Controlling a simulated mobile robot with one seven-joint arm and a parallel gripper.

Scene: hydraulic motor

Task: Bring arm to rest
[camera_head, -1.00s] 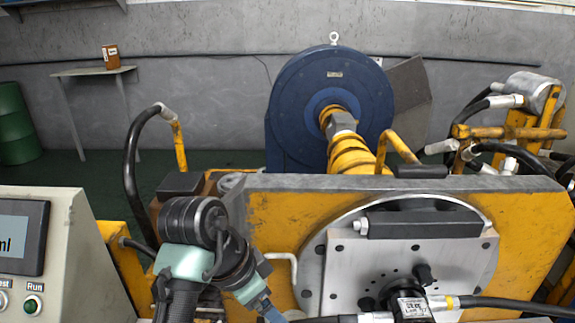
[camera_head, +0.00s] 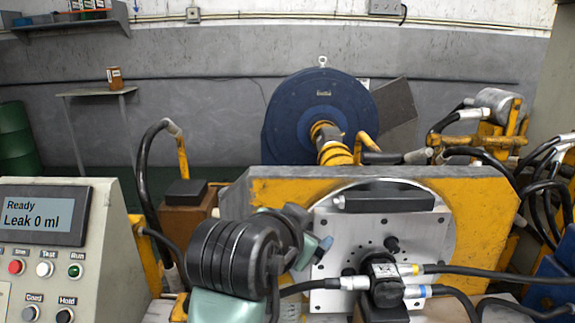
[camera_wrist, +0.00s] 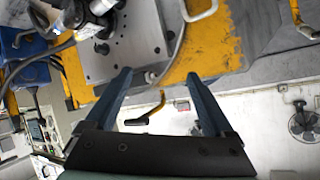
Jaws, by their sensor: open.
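My gripper (camera_wrist: 160,95) is open in the wrist view, with its two dark blue fingers apart and nothing between them but background. In the head view my arm is folded at the bottom centre, in front of the test stand, and a small blue part of the gripper (camera_head: 322,248) shows beside it. The hydraulic motor (camera_head: 384,283) is at the grey mounting plate (camera_head: 430,235), with hoses attached. My gripper is apart from the motor. The plate also shows at upper left in the wrist view (camera_wrist: 120,60).
A control panel (camera_head: 60,250) reading "Ready, Leak 0 ml" stands close on the left. The yellow stand (camera_head: 275,197) and a blue round housing (camera_head: 290,120) are ahead. Black hoses (camera_head: 500,272) run off to the right. A small table (camera_head: 95,92) stands by the back wall.

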